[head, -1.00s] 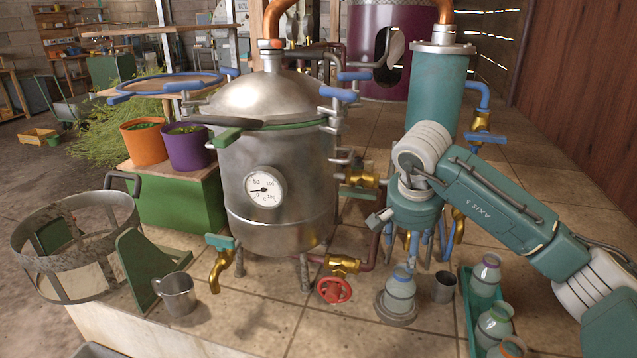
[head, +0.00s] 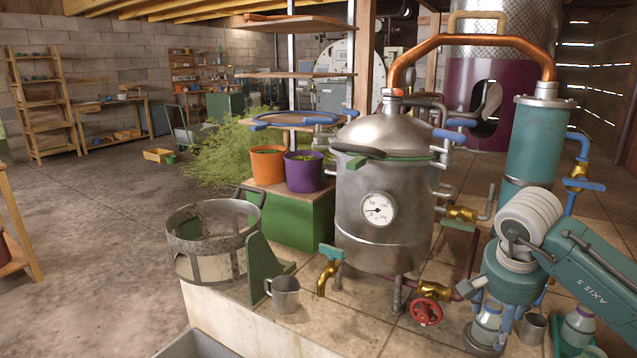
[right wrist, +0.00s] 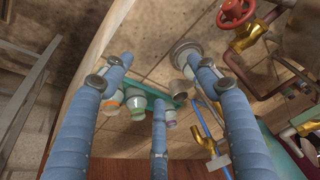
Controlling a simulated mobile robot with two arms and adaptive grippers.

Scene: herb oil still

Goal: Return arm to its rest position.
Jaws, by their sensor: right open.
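My right arm (head: 590,270) is teal and comes in from the right in the head view. Its gripper (head: 487,318) points down in front of the teal column, to the right of the steel still (head: 385,200). In the right wrist view its blue fingers (right wrist: 160,78) are spread wide, with nothing between them. A small glass bottle (head: 487,325) shows behind the fingers in the head view, partly hidden. I cannot tell from the pictures whether any finger touches it. My left gripper is not in view.
A red valve wheel (head: 426,312) and brass taps are at the still's foot. A mug (head: 284,294) and basket (head: 213,238) stand left.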

